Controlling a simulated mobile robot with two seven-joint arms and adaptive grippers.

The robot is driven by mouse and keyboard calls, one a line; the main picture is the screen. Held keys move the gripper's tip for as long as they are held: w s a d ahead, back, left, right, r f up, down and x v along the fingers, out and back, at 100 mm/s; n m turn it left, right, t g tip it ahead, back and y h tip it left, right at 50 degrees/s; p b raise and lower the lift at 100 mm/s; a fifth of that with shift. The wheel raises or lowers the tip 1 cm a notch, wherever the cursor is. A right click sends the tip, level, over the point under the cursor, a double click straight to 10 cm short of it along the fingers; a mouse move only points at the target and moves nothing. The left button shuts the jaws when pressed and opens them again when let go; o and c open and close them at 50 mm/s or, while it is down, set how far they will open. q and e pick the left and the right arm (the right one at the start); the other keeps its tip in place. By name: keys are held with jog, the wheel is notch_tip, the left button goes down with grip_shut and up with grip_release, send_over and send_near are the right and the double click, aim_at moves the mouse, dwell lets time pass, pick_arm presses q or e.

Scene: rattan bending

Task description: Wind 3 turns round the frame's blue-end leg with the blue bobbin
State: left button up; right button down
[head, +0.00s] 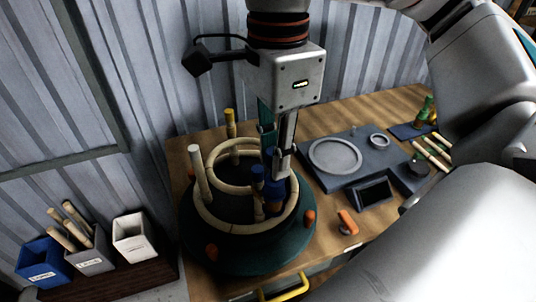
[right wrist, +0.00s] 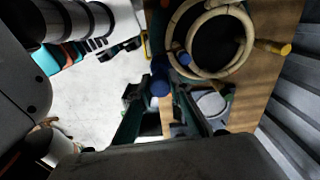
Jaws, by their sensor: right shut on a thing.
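The rattan frame (head: 200,178) has ring hoops and upright legs and stands on a dark green round base (head: 240,250). Its blue-end leg (head: 258,174) stands at the front right of the hoops. My right gripper (head: 279,165) comes down from above and is shut on the blue bobbin (head: 274,190), just right of that leg. Whether bobbin and leg touch, I cannot tell. In the right wrist view the blue bobbin (right wrist: 160,86) sits between the fingertips, with a smaller blue end (right wrist: 184,58) by the hoops (right wrist: 237,70). No wound turns can be made out. My left gripper is not in view.
A yellow-end leg (head: 230,117) stands at the back of the frame. Orange clamps (head: 310,217) sit on the base's rim. Bins (head: 134,238) stand at far left.

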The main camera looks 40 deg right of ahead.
jog(key=shift+d, duration=0.7)
notch_tip(320, 180, up, 6)
jog(key=p, duration=0.5)
jog(key=shift+w+f, duration=0.1)
jog(key=shift+f, duration=0.1)
jog(key=shift+r, duration=1.4)
notch_tip(320, 180, up, 3)
jog(key=shift+f, duration=0.2)
